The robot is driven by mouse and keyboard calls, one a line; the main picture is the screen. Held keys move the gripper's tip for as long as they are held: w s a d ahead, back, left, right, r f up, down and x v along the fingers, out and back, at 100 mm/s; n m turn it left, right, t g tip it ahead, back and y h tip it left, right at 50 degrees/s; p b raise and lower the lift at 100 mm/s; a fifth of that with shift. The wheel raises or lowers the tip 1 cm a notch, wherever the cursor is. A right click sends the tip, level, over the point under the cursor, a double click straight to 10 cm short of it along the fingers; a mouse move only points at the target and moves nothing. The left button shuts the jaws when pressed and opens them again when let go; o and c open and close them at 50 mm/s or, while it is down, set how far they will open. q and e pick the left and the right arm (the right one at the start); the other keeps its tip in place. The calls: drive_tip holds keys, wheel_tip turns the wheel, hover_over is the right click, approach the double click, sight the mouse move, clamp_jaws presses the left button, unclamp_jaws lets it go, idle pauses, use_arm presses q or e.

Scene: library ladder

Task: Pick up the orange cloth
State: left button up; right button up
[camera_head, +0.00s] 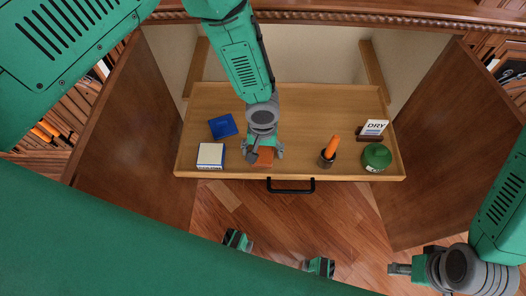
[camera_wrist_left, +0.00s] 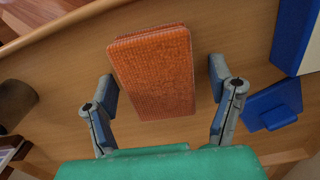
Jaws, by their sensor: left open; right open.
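The orange cloth (camera_head: 264,156) lies folded on the wooden drawer floor, near its front edge. In the left wrist view the cloth (camera_wrist_left: 156,70) is a textured orange block between the two fingers. My left gripper (camera_head: 262,152) is open above the cloth, one finger on either side of it, with visible gaps to both. In the left wrist view, my left gripper (camera_wrist_left: 161,92) shows its spread fingers. My right gripper (camera_head: 396,269) is off at the lower right, away from the drawer, open and empty.
The pulled-out drawer (camera_head: 300,110) also holds a blue item (camera_head: 223,126), a white-topped box (camera_head: 211,154), a dark cup with an orange object (camera_head: 328,156), a green round container (camera_head: 376,157) and a DRY sign (camera_head: 374,127). Open cabinet doors (camera_head: 130,140) flank it on both sides.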

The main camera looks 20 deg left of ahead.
sight(263, 149)
use_arm(q)
drive_tip(key=c, duration=1.1)
drive_tip(key=shift+o, duration=0.3)
drive_tip(key=shift+d+r, duration=0.1)
drive_tip(key=shift+r, duration=0.05)
wheel_tip(263, 149, up, 10)
drive_tip(key=p, duration=0.3)
drive_tip(key=shift+c, duration=0.5)
